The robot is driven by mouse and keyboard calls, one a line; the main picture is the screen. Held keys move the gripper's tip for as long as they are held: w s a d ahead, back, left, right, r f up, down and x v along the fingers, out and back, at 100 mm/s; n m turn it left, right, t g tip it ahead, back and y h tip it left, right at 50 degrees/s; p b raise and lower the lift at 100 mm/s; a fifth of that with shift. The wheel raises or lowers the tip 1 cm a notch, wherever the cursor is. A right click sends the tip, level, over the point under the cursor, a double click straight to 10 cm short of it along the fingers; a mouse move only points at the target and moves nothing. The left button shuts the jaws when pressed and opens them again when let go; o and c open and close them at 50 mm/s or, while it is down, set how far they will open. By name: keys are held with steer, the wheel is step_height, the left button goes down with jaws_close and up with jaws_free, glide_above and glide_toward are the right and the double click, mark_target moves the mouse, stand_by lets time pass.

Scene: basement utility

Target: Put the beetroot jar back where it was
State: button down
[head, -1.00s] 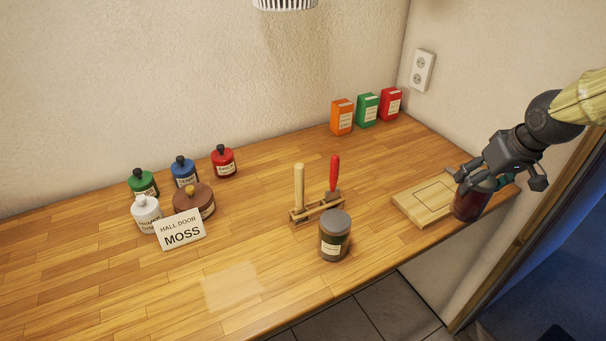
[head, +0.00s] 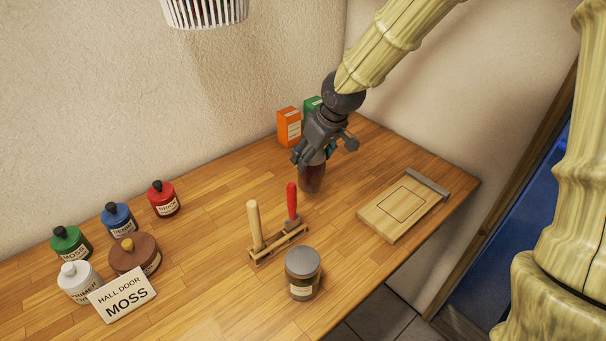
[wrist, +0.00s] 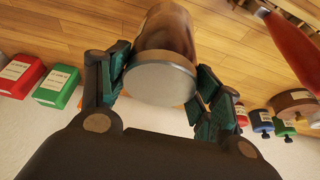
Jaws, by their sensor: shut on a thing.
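The dark red beetroot jar (head: 312,178) is held upright in my gripper (head: 314,158), near the back of the bench, in front of the orange and green boxes. In the wrist view my gripper (wrist: 160,90) has its fingers on both sides of the jar's grey lid (wrist: 160,82). I cannot tell whether the jar's base touches the wood. A second jar (head: 302,273), with a grey lid and pale label, stands near the bench's front edge. A wooden board (head: 385,222) with a marked rectangle and a grey end strip lies bare at the right.
A wooden rack (head: 280,245) with a pale-handled and a red-handled tool stands left of the second jar. An orange box (head: 289,127) and a green box (head: 312,104) stand at the wall. Several paint bottles and a MOSS card (head: 123,295) are at left.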

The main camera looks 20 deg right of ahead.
mark_target(312, 173)
steer(key=shift+f+p, duration=0.5)
steer(key=shift+f, duration=2.35)
steer(key=shift+f, duration=0.1)
steer(key=shift+c, duration=1.6)
jaws_free()
